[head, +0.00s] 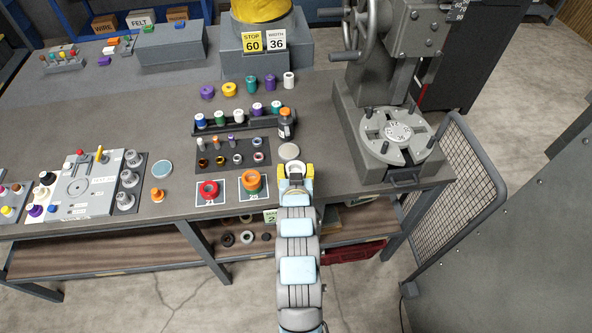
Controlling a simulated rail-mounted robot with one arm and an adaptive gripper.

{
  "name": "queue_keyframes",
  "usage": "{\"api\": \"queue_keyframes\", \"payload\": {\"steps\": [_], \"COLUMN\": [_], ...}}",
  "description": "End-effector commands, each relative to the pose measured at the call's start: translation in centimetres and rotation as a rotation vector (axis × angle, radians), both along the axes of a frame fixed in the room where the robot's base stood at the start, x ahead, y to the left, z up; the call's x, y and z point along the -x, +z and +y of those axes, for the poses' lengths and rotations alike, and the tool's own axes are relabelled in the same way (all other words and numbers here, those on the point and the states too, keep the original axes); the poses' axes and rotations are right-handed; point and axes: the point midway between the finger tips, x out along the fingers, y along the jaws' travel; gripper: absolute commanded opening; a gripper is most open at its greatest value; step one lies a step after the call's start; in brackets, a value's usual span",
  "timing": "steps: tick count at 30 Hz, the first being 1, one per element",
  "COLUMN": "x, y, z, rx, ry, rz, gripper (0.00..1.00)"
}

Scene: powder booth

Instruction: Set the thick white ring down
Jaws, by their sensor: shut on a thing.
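My gripper (296,171), with yellow fingertips, is at the front part of the grey workbench (332,135). It is shut on the thick white ring (295,167), which shows between the fingertips. I cannot tell whether the ring touches the bench top or is held above it. A pale round disc (289,151) lies just beyond the gripper.
A dark tray (222,168) of small rings lies left of the gripper, with a dark bottle (285,125) and a rack (212,128) of coloured spools behind. A grey press with a round table (398,133) stands right. Bare bench lies between gripper and press.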

Motion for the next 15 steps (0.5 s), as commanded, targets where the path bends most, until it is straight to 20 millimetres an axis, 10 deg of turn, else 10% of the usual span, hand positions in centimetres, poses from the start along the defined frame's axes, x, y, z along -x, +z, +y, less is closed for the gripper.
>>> {"api": "queue_keyframes", "payload": {"steps": [15], "x": [-4.9], "y": [-4.5], "z": [0.0], "rx": [0.0], "ry": [0.0], "rz": [-0.003], "gripper": [0.2]}}
